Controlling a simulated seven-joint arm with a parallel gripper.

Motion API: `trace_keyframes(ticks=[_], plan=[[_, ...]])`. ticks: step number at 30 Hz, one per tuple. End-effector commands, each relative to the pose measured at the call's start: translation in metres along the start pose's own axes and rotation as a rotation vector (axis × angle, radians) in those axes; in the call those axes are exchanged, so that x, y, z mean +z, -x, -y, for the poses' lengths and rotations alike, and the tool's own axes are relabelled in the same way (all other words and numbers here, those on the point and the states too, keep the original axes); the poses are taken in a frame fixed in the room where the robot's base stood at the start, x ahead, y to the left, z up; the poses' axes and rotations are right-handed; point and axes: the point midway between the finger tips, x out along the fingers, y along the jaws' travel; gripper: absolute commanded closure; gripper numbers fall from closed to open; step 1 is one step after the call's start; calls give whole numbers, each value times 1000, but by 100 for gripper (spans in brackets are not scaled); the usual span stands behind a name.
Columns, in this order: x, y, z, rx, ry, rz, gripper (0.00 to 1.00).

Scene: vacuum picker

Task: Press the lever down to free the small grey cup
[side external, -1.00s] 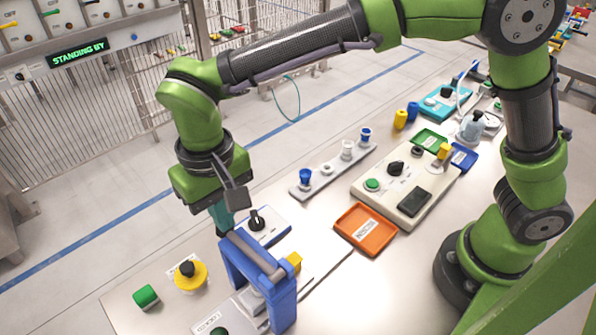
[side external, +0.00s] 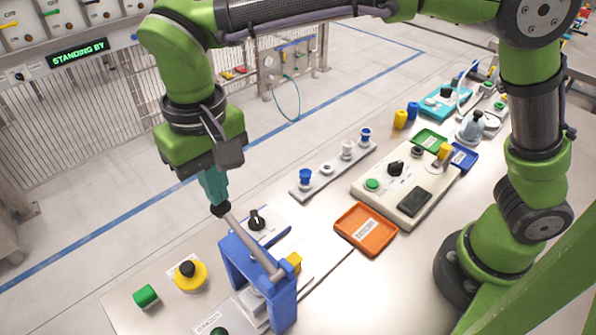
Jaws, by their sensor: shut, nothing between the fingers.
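The grey lever (side external: 250,242) is a rod on the blue frame (side external: 238,268) at lower centre. It slants up to the left from the frame's right end, and a black tip shows at its upper end. My gripper (side external: 218,203) has teal fingers, shut and pointing down at this upper end. Whether they touch it cannot be told. A pale grey cup-like piece (side external: 347,150) stands on the light rail (side external: 315,180) between blue cups. Grey parts under the blue frame are partly hidden, so I cannot tell which piece is the small grey cup.
An orange tray (side external: 366,229) and a beige control box (side external: 400,190) stand to the right.

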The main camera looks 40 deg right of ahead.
Motion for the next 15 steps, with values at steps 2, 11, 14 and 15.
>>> trace_keyframes(ticks=[2,11,14,15], plan=[[0,7,0,-2,0,-1,100],[0,31,0,-2,-1,-1,100],[0,36,0,-1,0,-1,100],[0,38,0,-1,0,0,100]])
